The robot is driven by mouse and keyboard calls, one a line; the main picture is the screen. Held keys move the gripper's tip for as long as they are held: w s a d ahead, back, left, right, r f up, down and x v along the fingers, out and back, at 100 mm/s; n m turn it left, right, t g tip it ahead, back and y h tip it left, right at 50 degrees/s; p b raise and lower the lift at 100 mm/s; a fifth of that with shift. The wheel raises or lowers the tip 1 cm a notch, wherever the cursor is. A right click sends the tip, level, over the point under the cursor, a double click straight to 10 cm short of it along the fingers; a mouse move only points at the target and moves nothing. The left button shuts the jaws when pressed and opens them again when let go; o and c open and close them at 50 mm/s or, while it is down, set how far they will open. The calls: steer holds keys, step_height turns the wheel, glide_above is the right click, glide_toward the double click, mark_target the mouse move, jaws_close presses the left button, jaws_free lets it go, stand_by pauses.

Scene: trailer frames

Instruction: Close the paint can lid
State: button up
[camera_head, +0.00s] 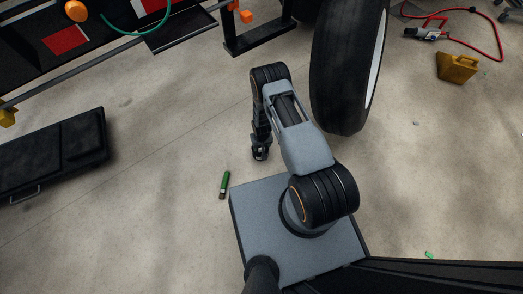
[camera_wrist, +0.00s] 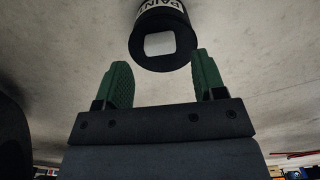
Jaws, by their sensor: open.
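A dark paint can (camera_wrist: 162,52) with a white label reading PAINT shows at the top of the wrist view, upside down in the picture. Its facing end has a pale, rounded-square patch inside a black rim; I cannot tell whether this is a lid or an opening. My gripper (camera_wrist: 160,65) has two green fingers spread apart, with the can's end just beyond and partly between the fingertips. I see no contact. In the head view my gripper (camera_head: 260,154) hangs low over the floor; the can cannot be made out there.
A small green object (camera_head: 224,184) lies on the concrete floor left of my base. A large tyre (camera_head: 347,70) stands just right of my arm. A black case (camera_head: 55,150) is at the left. A yellow wedge (camera_head: 457,67) and red hose (camera_head: 485,40) lie at upper right.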

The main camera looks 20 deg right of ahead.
mark_target(261, 149)
steer(key=shift+f+b, duration=0.65)
steer(key=shift+f, duration=1.55)
